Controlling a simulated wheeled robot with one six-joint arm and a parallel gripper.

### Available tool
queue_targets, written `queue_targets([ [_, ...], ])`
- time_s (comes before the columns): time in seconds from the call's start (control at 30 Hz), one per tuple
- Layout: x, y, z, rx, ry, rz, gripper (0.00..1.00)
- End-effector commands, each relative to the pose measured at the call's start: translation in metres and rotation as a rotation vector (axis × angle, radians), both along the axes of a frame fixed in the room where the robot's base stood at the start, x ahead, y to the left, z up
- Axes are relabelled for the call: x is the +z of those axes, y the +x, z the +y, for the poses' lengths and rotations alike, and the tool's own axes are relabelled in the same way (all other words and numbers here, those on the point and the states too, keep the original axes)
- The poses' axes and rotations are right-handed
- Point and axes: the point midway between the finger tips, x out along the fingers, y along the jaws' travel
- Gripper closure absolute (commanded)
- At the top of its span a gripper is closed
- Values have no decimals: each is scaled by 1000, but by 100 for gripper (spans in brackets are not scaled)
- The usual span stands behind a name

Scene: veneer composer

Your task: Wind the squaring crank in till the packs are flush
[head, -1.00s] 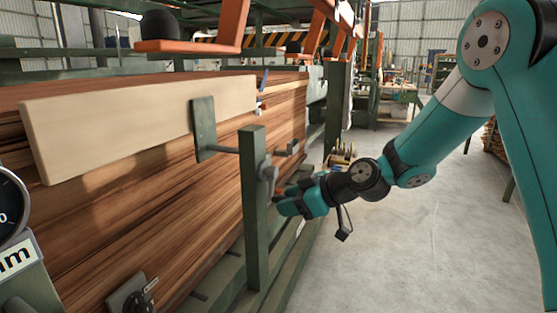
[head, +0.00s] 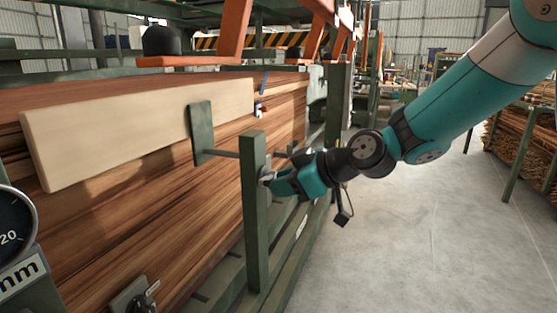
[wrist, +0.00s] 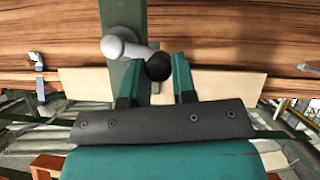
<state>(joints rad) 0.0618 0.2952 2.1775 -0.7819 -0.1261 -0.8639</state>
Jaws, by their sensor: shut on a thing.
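The squaring crank (head: 265,175) sits on the near side of a green upright post (head: 255,220). In the wrist view its grey hub and arm (wrist: 118,46) end in a black knob (wrist: 158,66). My gripper (head: 275,181) is at the crank, with its fingers on either side of the knob, shut on it; it also shows in the wrist view (wrist: 156,76). A rod runs from the post to a green pressure plate (head: 201,133), which lies against a pale board (head: 110,135). Behind the board are the brown veneer packs (head: 180,220).
A round dial gauge (head: 12,225) stands at the left edge. Orange brackets with black pads (head: 162,42) hang above the packs. Green lower rails (head: 290,255) run beside the post. The grey floor (head: 420,230) to the right is clear.

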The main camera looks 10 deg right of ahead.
Motion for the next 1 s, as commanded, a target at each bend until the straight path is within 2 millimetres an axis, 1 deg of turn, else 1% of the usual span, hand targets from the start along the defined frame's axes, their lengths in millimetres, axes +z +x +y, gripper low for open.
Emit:
queue_targets([
  [0.07, 0, 1, 0, -2, 0, -6, 89],
  [0.1, 0, 1, -1, -2, 0, -6, 72],
  [0.17, 0, 2, -1, -2, 0, -6, 59],
  [0.2, 0, 2, -1, -3, 0, -5, 57],
  [0.47, -1, 1, -1, -3, 0, -3, 57],
  [0.73, -10, -1, 0, -1, -1, -3, 57],
  [0.97, -9, -1, 0, -2, 0, -3, 57],
  [1.0, -9, -1, 0, -2, 0, -3, 62],
])
